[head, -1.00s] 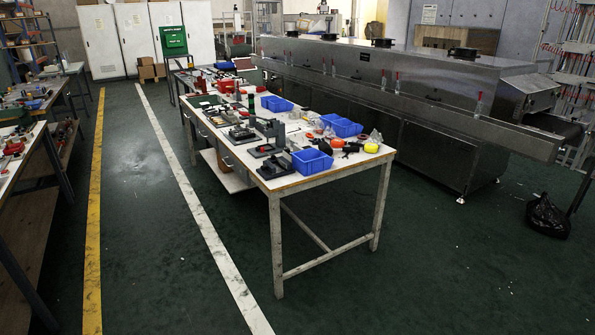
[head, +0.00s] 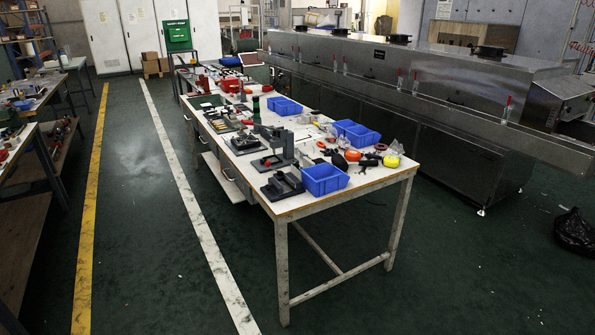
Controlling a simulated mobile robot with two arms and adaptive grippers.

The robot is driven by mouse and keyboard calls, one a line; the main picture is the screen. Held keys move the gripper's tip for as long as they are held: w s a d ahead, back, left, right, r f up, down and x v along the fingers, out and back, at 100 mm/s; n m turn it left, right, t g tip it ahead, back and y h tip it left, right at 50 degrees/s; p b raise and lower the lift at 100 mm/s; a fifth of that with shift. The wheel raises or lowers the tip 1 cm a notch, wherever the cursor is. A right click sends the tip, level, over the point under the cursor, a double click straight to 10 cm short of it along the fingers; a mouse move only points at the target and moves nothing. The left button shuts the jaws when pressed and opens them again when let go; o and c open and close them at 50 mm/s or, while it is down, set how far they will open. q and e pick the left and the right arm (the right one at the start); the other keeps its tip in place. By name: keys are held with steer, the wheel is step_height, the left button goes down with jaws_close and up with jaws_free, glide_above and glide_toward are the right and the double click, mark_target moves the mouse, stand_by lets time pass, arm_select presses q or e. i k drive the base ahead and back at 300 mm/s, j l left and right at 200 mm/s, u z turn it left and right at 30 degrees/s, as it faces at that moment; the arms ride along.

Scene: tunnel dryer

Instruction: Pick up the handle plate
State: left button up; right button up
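I cannot make out a handle plate for certain; the parts on the white workbench (head: 345,193) are small at this distance. The bench stands ahead of me and carries dark fixtures, the nearest a black one (head: 282,186) at its front left corner. A blue bin (head: 325,179) stands beside that fixture. Another blue bin (head: 357,134) and a smaller one (head: 285,107) stand further back. Orange, red and yellow items lie near the right edge, among them a yellow one (head: 391,161). Neither of my grippers shows in the head view.
The long steel dryer (head: 430,90) runs behind the bench on the right. Side benches (head: 22,145) line the left. A black bag (head: 575,231) lies on the floor at far right. The green floor (head: 150,270) between the yellow and white lines is clear.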

mark_target(295, 167)
steer(key=i, duration=1)
steer(key=l+z, duration=0.05)
